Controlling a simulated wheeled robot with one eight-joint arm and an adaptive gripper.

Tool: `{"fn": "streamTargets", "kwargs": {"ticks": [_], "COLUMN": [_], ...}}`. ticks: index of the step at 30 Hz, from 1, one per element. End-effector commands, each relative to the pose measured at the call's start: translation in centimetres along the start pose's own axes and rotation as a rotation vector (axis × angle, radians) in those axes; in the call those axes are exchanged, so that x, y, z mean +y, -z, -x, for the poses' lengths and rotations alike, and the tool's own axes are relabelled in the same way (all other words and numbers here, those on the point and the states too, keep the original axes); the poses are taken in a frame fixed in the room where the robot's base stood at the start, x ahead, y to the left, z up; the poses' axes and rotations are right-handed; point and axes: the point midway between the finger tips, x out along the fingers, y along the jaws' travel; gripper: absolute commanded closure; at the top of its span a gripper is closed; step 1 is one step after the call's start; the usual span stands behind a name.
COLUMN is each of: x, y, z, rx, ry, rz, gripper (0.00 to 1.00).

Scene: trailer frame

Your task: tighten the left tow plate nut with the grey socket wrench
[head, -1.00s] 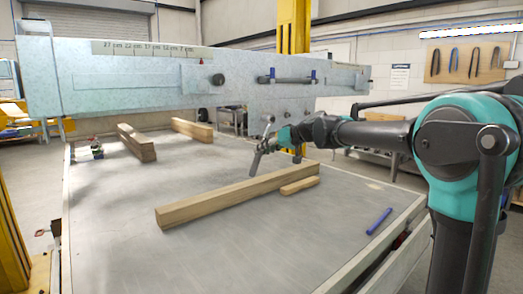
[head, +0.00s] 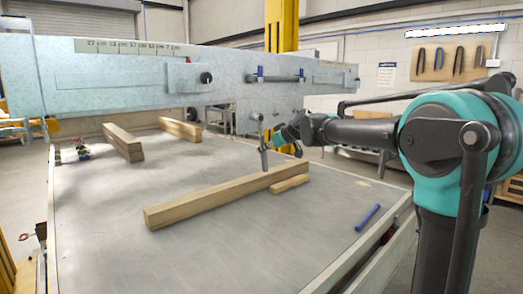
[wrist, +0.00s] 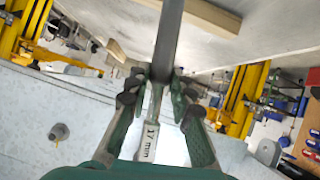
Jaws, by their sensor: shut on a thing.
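The grey socket wrench (head: 264,158) is in my gripper (head: 275,140), below the middle of the pale trailer beam (head: 100,80). It stands nearly upright, its upper end just under the beam and apart from the left nut. In the wrist view my gripper (wrist: 158,88) is shut around the wrench, whose dark handle (wrist: 168,38) points up the picture. A "17 mm" label (wrist: 150,140) shows between the fingers. The left tow plate nut (head: 206,78) is a dark round piece on the left small plate (head: 184,77), up and left of my gripper. Its thread is too small to see.
A blue-ended bar (head: 275,78) sticks out on the beam between the nut and the right plate. Below are a long timber (head: 215,197), a short block (head: 289,184) and a blue tube (head: 367,217) on the grey table (head: 250,255). Its front left is clear.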

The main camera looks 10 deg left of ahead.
Motion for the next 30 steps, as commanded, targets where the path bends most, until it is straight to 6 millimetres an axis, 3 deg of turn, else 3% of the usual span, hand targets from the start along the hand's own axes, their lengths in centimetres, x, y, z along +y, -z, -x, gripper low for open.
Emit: {"fn": "streamTargets", "kwargs": {"ticks": [18,30], "x": [4.2,3.8], "y": [0.7,0.6], "z": [0.4,0.3], "rx": [0.002,0.002], "ry": [-0.185,-0.162], "rz": [0.315,0.276], "gripper": [1.00,1.00]}}
